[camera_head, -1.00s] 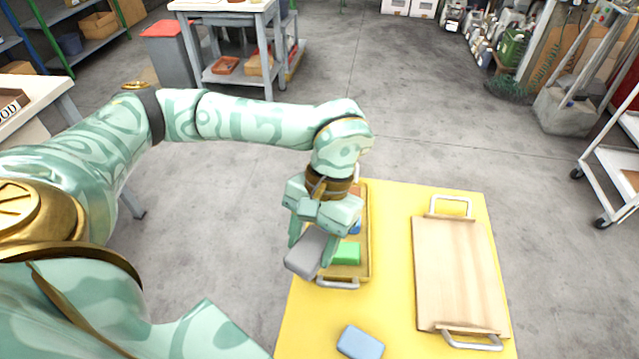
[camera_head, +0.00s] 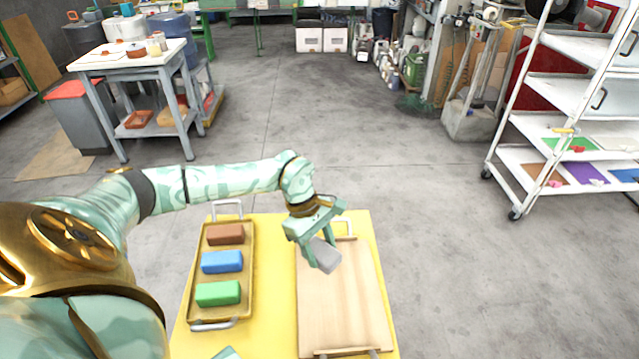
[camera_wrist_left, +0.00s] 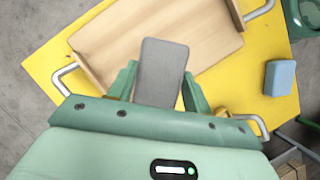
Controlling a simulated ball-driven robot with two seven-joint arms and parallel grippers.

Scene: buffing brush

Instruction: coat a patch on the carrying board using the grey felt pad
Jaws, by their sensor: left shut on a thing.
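The grey felt pad (camera_head: 325,255) is held in my left gripper (camera_head: 318,246), above the far part of the carrying board. It also shows in the left wrist view (camera_wrist_left: 161,72), between the two green fingers. The carrying board (camera_head: 342,305) is plain pale wood with metal handles at its ends, lying on the yellow table. I cannot tell for sure whether the pad touches the board; it appears above it. No coated patch shows on the board's visible surface.
A yellow tray (camera_head: 249,290) left of the board holds a brown block (camera_head: 225,234), a blue block (camera_head: 221,262) and a green block (camera_head: 217,293). A light blue block (camera_wrist_left: 280,77) sits on the yellow table (camera_head: 270,328). A white shelf cart (camera_head: 510,150) stands at the right.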

